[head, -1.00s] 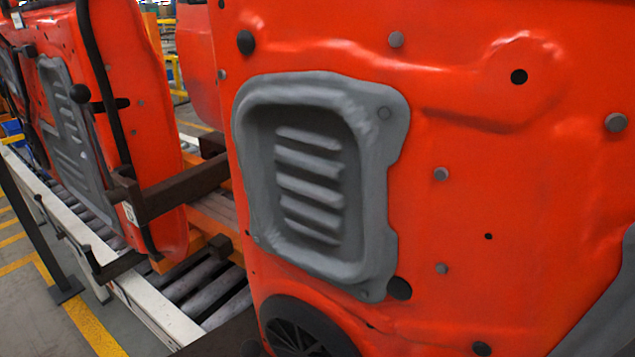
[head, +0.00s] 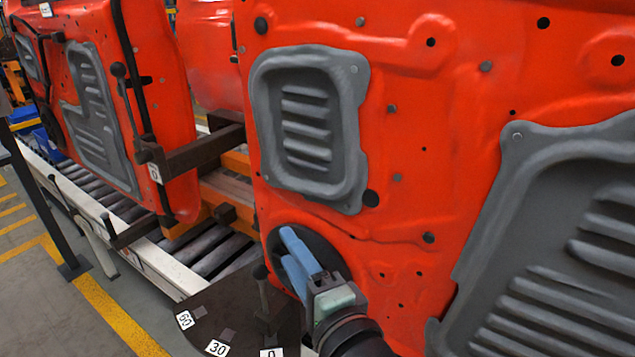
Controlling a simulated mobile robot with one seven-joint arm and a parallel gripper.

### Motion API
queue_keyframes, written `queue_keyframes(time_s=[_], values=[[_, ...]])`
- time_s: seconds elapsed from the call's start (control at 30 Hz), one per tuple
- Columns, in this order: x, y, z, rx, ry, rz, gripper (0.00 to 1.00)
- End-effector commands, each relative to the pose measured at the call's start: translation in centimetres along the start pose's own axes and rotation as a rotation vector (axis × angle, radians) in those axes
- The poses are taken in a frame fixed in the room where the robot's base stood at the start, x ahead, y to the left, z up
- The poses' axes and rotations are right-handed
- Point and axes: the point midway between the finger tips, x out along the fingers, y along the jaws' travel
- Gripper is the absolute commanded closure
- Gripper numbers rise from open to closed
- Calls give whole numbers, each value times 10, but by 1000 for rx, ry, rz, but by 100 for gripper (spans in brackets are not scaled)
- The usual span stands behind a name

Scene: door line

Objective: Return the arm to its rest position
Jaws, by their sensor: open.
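My gripper (head: 296,262) shows at the bottom middle of the head view, with blue fingers pointing up and to the left. It is open, and I see nothing between its fingers. It is in front of the round black speaker (head: 322,247) low on the near red door panel (head: 440,110), and hides part of it. I cannot tell how far the fingers are from the door. My wrist runs down out of the picture at the bottom.
A small grey vented cover (head: 347,130) and a larger one (head: 540,290) sit on the near door. A dark plate with number labels (head: 217,348) lies below. Another red door (head: 170,110) stands at left on the roller conveyor (head: 215,250). Floor is open at far left.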

Motion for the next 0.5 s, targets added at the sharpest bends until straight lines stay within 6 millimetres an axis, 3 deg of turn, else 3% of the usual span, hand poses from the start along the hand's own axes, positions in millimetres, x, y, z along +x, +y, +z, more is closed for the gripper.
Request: queue_keyframes(time_s=[0.03,0.1,0.17,0.3,0.4,0.5], values=[[2,-44,-2,-205,57,-60,52],[-1,-98,-4,-486,161,-127,52],[-10,-143,-5,-707,262,-179,52],[-47,-240,6,-1149,529,-277,52],[-79,-292,18,-1378,721,-315,52],[-107,-326,28,-1529,875,-327,52]])
